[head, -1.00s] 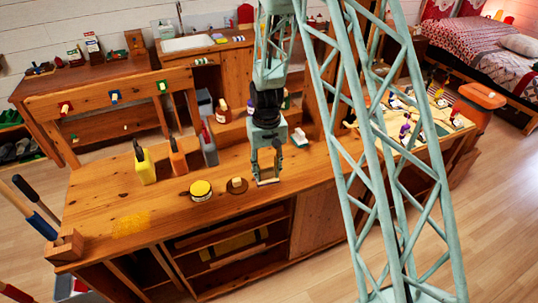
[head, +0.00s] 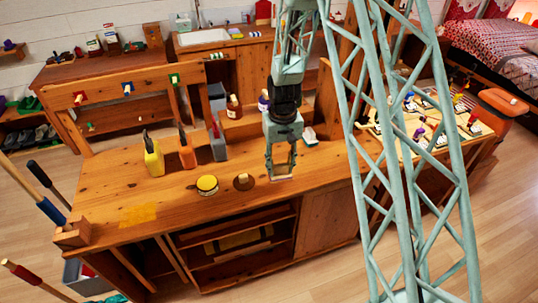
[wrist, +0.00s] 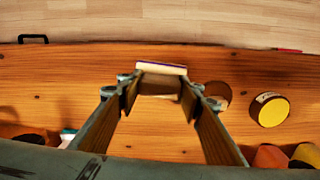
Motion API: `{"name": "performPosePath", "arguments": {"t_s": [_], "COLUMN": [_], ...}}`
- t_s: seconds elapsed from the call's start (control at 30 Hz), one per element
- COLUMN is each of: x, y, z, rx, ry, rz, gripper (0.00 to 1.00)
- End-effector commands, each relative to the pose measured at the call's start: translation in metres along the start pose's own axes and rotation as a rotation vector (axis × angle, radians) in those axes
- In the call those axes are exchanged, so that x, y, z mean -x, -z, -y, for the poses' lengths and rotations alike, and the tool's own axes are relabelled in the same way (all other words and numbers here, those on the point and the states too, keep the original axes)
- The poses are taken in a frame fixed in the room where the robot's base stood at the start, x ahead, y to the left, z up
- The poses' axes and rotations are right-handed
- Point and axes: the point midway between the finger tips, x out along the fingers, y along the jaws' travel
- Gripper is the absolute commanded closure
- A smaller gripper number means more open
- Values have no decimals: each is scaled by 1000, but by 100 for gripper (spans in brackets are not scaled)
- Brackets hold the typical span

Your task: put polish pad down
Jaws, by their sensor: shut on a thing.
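My gripper (head: 281,172) is over the front part of the wooden workbench (head: 110,195), pointing down. In the wrist view my gripper (wrist: 160,95) is shut on the polish pad (wrist: 160,69), a pale block with a thin purple edge. The pad's lower part is hidden between the fingers. In the head view the pad is small at the fingertips, and I cannot tell whether it touches the bench. A dark round disc (head: 243,182) with a small pale block on it lies left of my gripper; the disc also shows in the wrist view (wrist: 217,92).
A yellow-lidded tin (head: 207,185) stands left of the disc. Yellow (head: 153,158), orange (head: 186,152) and grey (head: 218,143) holders stand behind it. A yellow patch (head: 138,214) marks the left end of the bench. The bench front between patch and tin is clear.

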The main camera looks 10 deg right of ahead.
Motion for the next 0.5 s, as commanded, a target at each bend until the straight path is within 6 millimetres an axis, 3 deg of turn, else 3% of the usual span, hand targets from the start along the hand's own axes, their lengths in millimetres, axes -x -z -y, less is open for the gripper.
{"name": "performPosePath", "arguments": {"t_s": [0.27,0.5], "x": [6,18], "y": [42,103], "z": [0,0], "rx": [19,52], "ry": [0,0], "rz": [-3,-4], "gripper": [80,80]}}
